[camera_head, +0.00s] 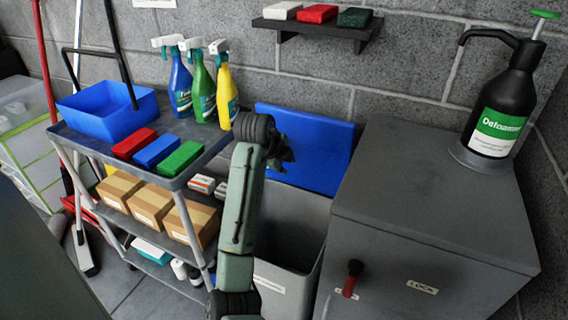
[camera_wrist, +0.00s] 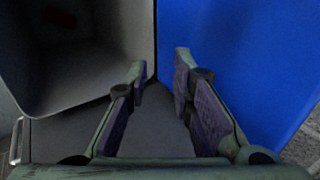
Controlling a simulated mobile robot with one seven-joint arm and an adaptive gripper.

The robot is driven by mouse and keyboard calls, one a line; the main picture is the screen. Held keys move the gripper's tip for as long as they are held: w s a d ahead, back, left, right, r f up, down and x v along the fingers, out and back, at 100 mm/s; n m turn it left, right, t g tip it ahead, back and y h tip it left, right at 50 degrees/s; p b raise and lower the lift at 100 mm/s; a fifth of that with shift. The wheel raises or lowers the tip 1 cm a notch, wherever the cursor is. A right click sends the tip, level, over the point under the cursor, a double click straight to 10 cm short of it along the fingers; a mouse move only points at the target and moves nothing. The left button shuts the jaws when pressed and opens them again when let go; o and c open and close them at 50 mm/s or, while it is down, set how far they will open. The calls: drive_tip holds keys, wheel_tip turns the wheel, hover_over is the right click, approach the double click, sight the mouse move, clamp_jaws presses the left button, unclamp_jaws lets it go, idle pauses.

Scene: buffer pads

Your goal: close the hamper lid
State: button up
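The hamper is a grey bin (camera_head: 292,225) between the cart and the grey cabinet, with its top open. Its blue lid (camera_head: 325,145) stands raised at the back, near the wall. In the wrist view the lid (camera_wrist: 235,60) fills the right side and the bin's hollow inside (camera_wrist: 85,60) the left. My gripper (camera_head: 281,155) is in front of the lid's left part. In the wrist view my gripper (camera_wrist: 160,66) is open, its fingers apart with nothing held. The lid's edge shows between the fingertips; I cannot tell whether either finger touches it. My arm hides part of the bin.
The cart (camera_head: 75,140) on the left carries a blue basket (camera_head: 105,112), spray bottles (camera_head: 203,90), coloured pads and boxes. The cabinet (camera_head: 430,190) on the right holds a black pump bottle (camera_head: 505,90). A wall shelf (camera_head: 318,28) with pads is above the lid.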

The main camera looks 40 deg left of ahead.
drive_tip(key=o, duration=0.3)
drive_tip(key=shift+o, duration=0.2)
drive_tip(key=v, duration=1.2)
drive_tip(key=shift+c, duration=0.5)
